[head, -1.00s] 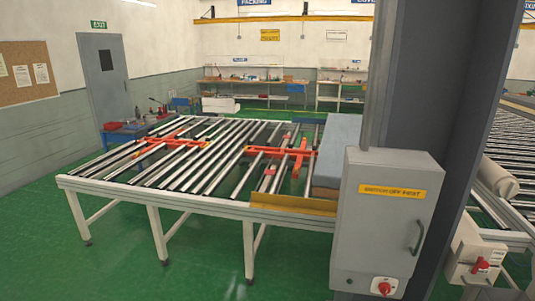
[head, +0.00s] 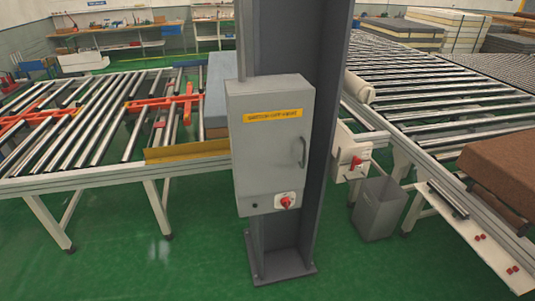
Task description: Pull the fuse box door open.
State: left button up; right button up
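The fuse box (head: 243,180) is a grey metal cabinet mounted on a dark steel column. Its door (head: 270,155) is closed and faces me. A yellow label (head: 273,115) runs across the upper part of the door. A dark vertical handle (head: 303,151) sits near the door's right edge. A red rotary switch (head: 286,202) on a pale plate is at the lower right of the box's front. Neither of my grippers shows in the head view.
The column (head: 290,262) stands on green floor, which is open in front of it. Roller conveyors (head: 95,135) lie left and right (head: 440,95). A grey bin (head: 379,209) stands right of the column, below a second red switch (head: 357,163). A brown mattress (head: 505,165) lies at right.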

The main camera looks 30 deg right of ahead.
aim_at(271, 132)
jog(key=u, duration=0.5)
jog(key=k, duration=1.1)
jog(key=z, duration=0.55)
jog(key=i, duration=1.3)
jog(key=u, duration=0.05)
